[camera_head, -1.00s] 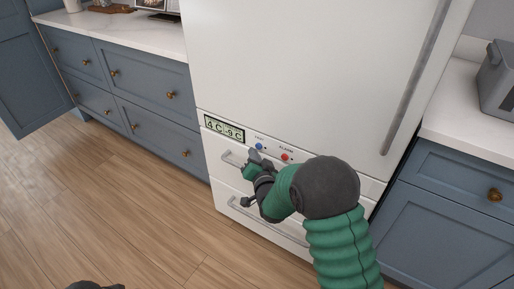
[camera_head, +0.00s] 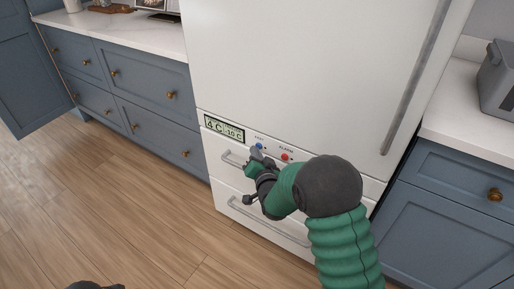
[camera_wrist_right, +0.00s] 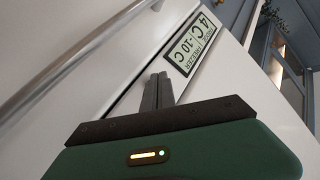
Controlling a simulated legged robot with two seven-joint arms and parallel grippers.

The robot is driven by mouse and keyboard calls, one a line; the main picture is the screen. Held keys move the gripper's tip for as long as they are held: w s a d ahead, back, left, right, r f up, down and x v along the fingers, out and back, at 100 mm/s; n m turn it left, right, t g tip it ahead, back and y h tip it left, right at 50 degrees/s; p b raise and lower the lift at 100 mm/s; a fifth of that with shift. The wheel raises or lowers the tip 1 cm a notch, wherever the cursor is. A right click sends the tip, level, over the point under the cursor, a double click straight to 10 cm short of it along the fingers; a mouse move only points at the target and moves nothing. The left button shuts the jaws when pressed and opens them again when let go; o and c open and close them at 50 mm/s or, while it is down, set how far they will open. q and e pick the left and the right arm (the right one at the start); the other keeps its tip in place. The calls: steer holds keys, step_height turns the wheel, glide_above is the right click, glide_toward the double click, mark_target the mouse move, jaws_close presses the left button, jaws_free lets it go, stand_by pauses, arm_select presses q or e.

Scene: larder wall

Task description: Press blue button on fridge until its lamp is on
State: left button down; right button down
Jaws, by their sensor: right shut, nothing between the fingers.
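The white fridge (camera_head: 300,70) fills the middle of the head view. The small blue button (camera_head: 259,146) is on its control strip, under a tiny label. A display (camera_head: 224,128) left of it reads 4 C and -10 C; it also shows in the wrist view (camera_wrist_right: 195,43). My right gripper (camera_head: 254,151) is shut and empty, its tips at the lower edge of the blue button. I cannot tell whether they touch. The fingers show in the wrist view (camera_wrist_right: 158,88), where the button is hidden. I cannot make out a lit lamp. A dark part of mine at the bottom left may be the left gripper.
A red button (camera_head: 285,157) marked ALARM is just right of the blue one. Blue cabinets (camera_head: 150,85) stand on both sides. The wooden floor (camera_head: 110,200) at left is clear.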

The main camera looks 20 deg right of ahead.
steer(key=shift+d, duration=0.1)
stand_by(0.3)
steer(key=shift+s+a, duration=0.3)
steer(key=shift+a, duration=0.15)
steer(key=shift+s+a, duration=0.95)
steer(key=shift+a, duration=0.25)
steer(key=shift+s+a, duration=0.9)
steer(key=shift+a, duration=0.25)
